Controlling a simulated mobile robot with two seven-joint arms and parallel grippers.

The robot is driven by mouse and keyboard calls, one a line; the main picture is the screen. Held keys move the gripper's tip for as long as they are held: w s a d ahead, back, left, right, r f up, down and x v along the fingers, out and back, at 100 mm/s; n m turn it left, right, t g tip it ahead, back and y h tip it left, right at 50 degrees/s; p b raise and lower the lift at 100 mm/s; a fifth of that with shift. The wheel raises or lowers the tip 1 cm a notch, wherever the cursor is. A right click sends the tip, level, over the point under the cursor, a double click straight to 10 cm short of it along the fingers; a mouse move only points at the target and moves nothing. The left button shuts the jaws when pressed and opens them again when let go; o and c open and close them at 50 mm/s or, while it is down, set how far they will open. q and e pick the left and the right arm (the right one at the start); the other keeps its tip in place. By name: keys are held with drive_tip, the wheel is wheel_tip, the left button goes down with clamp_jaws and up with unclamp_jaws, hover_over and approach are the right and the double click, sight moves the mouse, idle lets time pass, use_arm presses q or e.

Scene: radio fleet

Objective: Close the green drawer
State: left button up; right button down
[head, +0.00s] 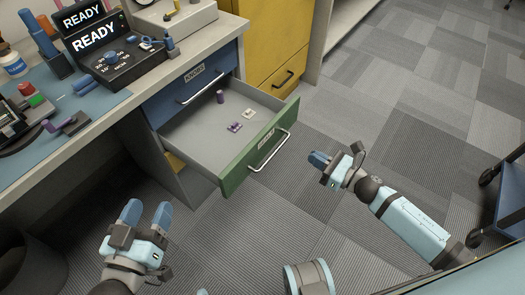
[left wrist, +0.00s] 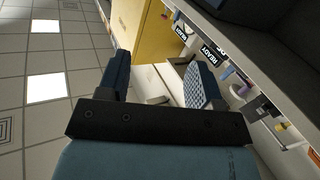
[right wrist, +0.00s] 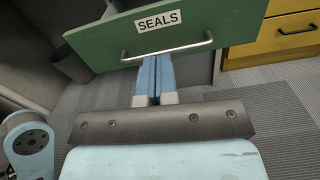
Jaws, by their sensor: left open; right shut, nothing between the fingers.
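The green drawer (head: 246,162) stands pulled out from under the desk, below a closed blue drawer. Its bar handle (head: 271,152) faces right in the head view, and its front (right wrist: 190,28) with a SEALS label fills the top of the right wrist view. Small purple pieces and a whitish piece lie inside. My right gripper (head: 320,160) is shut and empty, to the right of the drawer front. In the right wrist view its fingertips (right wrist: 155,62) reach just below the handle; contact is unclear. My left gripper (head: 146,215) is open and empty, left of the drawer.
A yellow cabinet (head: 277,40) stands behind the drawer. The desk (head: 95,115) at the left holds a READY display (head: 95,35) and tools. A dark bin (head: 30,245) sits at lower left. A blue cart (head: 510,200) is at the right edge. Carpet before the drawer is clear.

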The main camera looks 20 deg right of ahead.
drive_tip(key=n, duration=0.1)
drive_tip(key=b, duration=0.2)
approach(268, 132)
drive_tip(key=x, duration=0.6)
drive_tip(key=shift+w+f, duration=0.1)
drive_tip(key=shift+w+a, duration=0.4)
drive_tip(key=shift+w, duration=0.05)
use_arm(q)
drive_tip(key=r+t, duration=0.1)
drive_tip(key=d+r+h, duration=0.1)
drive_tip(key=r, duration=0.1)
drive_tip(key=shift+s+r+t+h, duration=0.15)
drive_tip(key=shift+t+h, duration=0.15)
drive_tip(key=shift+t, duration=0.1)
use_arm(e)
drive_tip(key=shift+a, duration=0.1)
drive_tip(key=shift+w, duration=0.15)
